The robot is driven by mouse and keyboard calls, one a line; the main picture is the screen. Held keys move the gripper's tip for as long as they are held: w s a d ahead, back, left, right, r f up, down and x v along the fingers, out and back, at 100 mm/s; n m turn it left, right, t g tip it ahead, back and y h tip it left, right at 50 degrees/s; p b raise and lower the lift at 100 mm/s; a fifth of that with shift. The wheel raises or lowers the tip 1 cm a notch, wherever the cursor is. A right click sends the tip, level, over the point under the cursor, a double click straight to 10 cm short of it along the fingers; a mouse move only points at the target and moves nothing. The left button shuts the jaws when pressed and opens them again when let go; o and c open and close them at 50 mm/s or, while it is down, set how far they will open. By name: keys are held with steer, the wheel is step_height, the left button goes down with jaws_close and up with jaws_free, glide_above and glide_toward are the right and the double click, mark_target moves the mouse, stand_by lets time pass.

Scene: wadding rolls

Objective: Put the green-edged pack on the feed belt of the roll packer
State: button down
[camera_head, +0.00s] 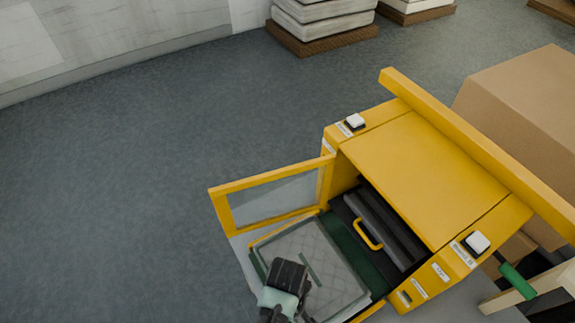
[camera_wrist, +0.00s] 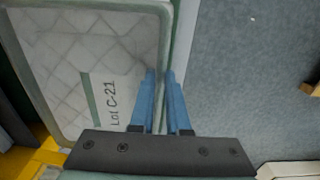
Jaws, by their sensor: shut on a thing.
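The green-edged pack (camera_head: 318,258) is a flat, pale, quilted slab with a green rim and a short green strip. It lies level at the open front of the yellow roll packer (camera_head: 420,170), over the feed end. Dark green feed belt (camera_head: 352,243) shows between the pack and the machine's dark mouth. I cannot tell whether the pack rests fully on the belt. My gripper (camera_head: 287,277) is at the pack's near-left side. In the wrist view, its blue fingers (camera_wrist: 160,76) are shut on the edge of the pack (camera_wrist: 95,50), beside the print "Lot C-21".
The packer's yellow-framed clear door (camera_head: 272,198) stands open left of the pack. A yellow handle (camera_head: 367,236) is in the mouth. Cardboard boxes (camera_head: 520,100) stand behind the machine at right. Stacked pale packs (camera_head: 322,12) sit at the back. The grey floor at left is clear.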

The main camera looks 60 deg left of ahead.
steer(key=shift+f, duration=0.1)
steer(key=shift+f+b, duration=0.35)
steer(key=shift+f, duration=0.15)
steer(key=c, duration=0.9)
jaws_free()
steer(key=shift+r, duration=0.1)
